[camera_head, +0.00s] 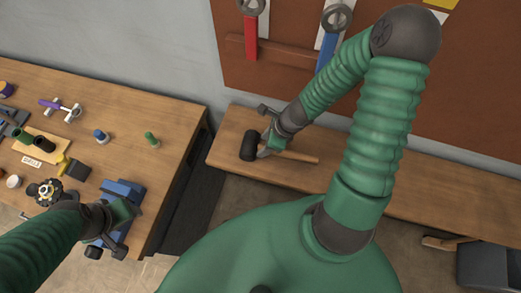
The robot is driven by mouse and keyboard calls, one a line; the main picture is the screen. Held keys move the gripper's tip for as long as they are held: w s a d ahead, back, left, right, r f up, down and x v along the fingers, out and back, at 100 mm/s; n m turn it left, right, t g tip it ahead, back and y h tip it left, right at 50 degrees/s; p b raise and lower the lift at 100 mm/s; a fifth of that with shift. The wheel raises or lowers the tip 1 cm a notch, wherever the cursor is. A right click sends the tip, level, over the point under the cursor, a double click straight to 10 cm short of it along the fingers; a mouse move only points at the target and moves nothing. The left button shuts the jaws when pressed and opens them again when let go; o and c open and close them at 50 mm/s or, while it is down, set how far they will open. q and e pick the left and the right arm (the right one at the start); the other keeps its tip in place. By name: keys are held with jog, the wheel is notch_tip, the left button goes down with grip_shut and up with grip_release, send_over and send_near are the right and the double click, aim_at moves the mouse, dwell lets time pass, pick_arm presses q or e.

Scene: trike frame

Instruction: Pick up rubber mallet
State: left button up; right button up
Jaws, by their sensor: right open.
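The rubber mallet has a black head (249,145) and a wooden handle (302,157). It lies on the wooden bench (228,128) below the pegboard, with its handle pointing right. My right gripper (267,150) reaches down at the mallet, just right of the head where the handle starts. Its jaws are open and partly cover the handle there. I cannot tell whether the fingers touch the mallet. My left gripper (118,228) is over the front of the left workbench, beside a blue vise (122,190). Whether its jaws are open is unclear.
The left workbench (128,112) holds a purple-handled tool (50,104), a green-topped item (150,138) and other small parts. A brown pegboard (285,80) with red and blue wrenches stands behind the bench. The bench right of the handle is clear.

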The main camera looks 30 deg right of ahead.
jog(key=f, duration=0.1)
jog(key=f+b, duration=0.1)
jog(key=f, duration=0.1)
jog(key=shift+w+a+f, duration=0.1)
jog(key=shift+a+f, duration=0.1)
jog(key=shift+f, duration=0.05)
jog(key=shift+d+f+b, duration=0.2)
jog(key=shift+f+b, duration=0.05)
jog(key=shift+b, duration=0.05)
jog(key=shift+w+d+f, duration=0.15)
jog(key=shift+w+d, duration=0.05)
jog(key=shift+d, duration=0.45)
jog(key=shift+w+d, duration=0.1)
jog(key=shift+d, duration=0.05)
jog(key=shift+c, duration=1.9)
jog(key=shift+a, duration=0.35)
jog(key=shift+c, duration=1.1)
jog(key=shift+a+r, duration=0.2)
jog(key=shift+a, duration=0.3)
grip_shut()
jog(key=shift+d+f, duration=0.1)
jog(key=shift+d, duration=0.5)
pick_arm(q)
jog(key=shift+s+d+f, duration=0.15)
jog(key=shift+d+f, duration=0.5)
jog(key=shift+f, duration=0.2)
jog(key=shift+a+f, duration=0.1)
jog(key=shift+a, duration=0.2)
pick_arm(e)
jog(key=shift+a, duration=0.35)
